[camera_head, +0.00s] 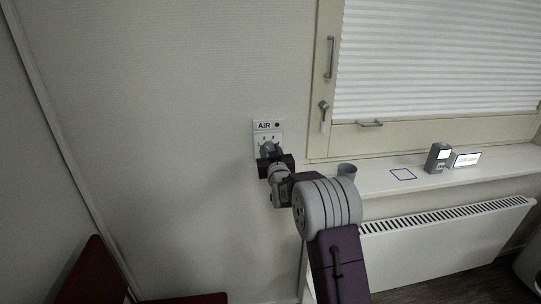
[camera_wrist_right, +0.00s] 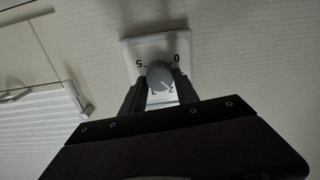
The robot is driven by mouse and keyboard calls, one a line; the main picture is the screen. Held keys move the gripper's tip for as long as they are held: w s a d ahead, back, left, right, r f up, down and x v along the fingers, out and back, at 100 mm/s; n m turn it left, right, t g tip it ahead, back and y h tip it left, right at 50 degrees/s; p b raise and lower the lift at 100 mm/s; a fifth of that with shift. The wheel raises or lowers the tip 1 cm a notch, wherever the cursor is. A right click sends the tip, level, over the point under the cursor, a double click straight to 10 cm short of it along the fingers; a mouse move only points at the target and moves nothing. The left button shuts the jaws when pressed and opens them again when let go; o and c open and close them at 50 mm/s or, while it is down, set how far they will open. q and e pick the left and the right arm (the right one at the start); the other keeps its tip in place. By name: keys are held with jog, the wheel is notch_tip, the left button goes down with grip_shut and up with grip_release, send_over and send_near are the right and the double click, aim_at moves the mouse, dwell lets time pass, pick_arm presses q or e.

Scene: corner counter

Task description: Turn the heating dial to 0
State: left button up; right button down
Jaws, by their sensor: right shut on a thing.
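The dial (camera_wrist_right: 159,74) is a round grey knob on a white wall plate (camera_wrist_right: 133,48), seen up close in the right wrist view. An inverted 5 and a 0 show on the plate on either side of the knob, with smaller marks near its lower edge. I cannot read the dial's setting with certainty. My right gripper (camera_wrist_right: 160,88) is shut on the dial, one dark finger on each side. In the head view, my right gripper (camera_head: 268,150) covers the knob and the lower part of the plate. My left gripper is out of view.
To the right are a window handle (camera_head: 323,116), a windowsill (camera_head: 372,184) with a small grey box (camera_head: 437,158) and a white display (camera_head: 466,159), and a radiator (camera_head: 430,240) below. The wall left is bare.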

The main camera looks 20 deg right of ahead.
jog(key=n+b, duration=0.2)
jog(key=n, duration=0.1)
jog(key=shift+f+n, duration=0.15)
jog(key=shift+n, duration=0.25)
jog(key=n+b, duration=0.2)
jog(key=n, duration=0.2)
jog(key=shift+a+n, duration=0.1)
jog(key=shift+n, duration=0.2)
jog(key=n, duration=0.4)
jog(key=shift+b, duration=0.4)
jog(key=shift+f+n, duration=0.1)
jog(key=shift+n, duration=2.4)
jog(key=c, duration=0.9)
grip_release()
jog(key=shift+a, duration=0.1)
